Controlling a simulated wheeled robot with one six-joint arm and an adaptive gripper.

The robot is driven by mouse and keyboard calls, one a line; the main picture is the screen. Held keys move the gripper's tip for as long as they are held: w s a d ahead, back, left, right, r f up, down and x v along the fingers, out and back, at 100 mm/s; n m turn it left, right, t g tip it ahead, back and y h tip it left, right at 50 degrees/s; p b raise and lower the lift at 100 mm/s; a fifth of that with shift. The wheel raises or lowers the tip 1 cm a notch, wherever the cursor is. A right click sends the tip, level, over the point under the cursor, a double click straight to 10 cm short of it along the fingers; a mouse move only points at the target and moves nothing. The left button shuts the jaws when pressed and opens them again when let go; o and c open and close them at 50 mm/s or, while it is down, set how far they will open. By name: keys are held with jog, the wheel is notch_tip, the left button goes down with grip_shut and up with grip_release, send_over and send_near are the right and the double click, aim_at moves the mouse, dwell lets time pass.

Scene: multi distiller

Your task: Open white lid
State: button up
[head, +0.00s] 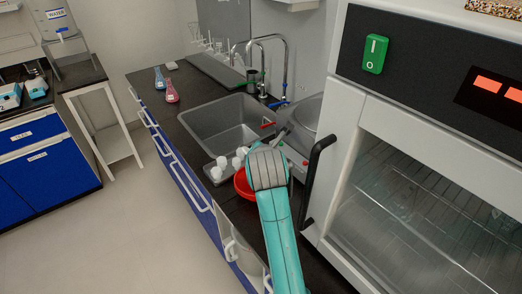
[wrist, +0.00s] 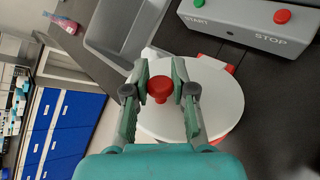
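The white round lid (wrist: 205,100) lies below my gripper in the wrist view, with a red knob (wrist: 160,88) toward its left side. Red parts show just past its edge. My gripper (wrist: 160,68) is open, with one finger on each side of the knob; I cannot tell whether either touches it. In the head view my teal arm reaches down over the counter beside a red container (head: 241,184).
A control box (wrist: 252,24) with green START and red STOP buttons stands close by. A cabinet (head: 400,190) with a black handle (head: 317,180) stands close on the right.

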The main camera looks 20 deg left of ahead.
jog(key=o, duration=0.4)
jog(key=shift+w, duration=0.1)
jog(key=v, duration=1.2)
